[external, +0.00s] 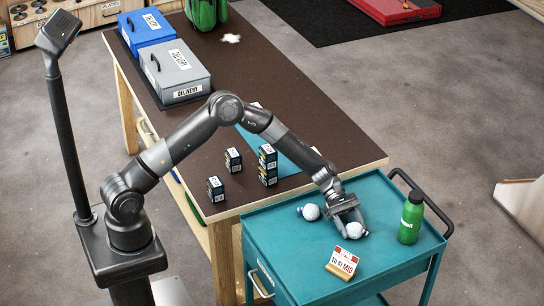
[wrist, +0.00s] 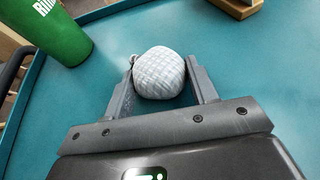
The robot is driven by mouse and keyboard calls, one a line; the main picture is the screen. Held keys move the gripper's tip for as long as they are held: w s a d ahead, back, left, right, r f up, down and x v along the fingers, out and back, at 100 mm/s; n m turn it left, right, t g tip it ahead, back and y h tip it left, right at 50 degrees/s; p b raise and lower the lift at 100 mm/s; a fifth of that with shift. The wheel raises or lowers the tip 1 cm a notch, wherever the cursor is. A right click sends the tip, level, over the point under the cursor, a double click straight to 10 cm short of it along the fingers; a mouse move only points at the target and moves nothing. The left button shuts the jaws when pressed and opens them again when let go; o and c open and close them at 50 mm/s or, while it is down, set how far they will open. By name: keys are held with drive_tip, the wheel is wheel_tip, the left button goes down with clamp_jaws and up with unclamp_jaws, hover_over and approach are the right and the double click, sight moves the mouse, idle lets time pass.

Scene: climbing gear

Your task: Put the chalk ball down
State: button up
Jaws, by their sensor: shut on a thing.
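A white, quilted-looking chalk ball (wrist: 159,73) sits between the two fingers of my gripper (wrist: 160,88) in the wrist view. My gripper is shut on it. In the external view the held chalk ball (external: 355,231) is low over the teal cart top (external: 290,250), under my gripper (external: 347,222). I cannot tell whether it touches the surface. A second white ball (external: 310,212) lies on the cart just left of my gripper.
A green bottle (external: 411,220) stands at the cart's right, also in the wrist view (wrist: 58,32). A small sign on a wooden stand (external: 343,265) is near the front. The brown table (external: 290,110) holds small boxes (external: 267,165) and delivery cases (external: 178,70). The cart's left front is clear.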

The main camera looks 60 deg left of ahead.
drive_tip(key=shift+f, duration=0.1)
drive_tip(key=o, duration=1)
drive_tip(key=shift+c, duration=0.2)
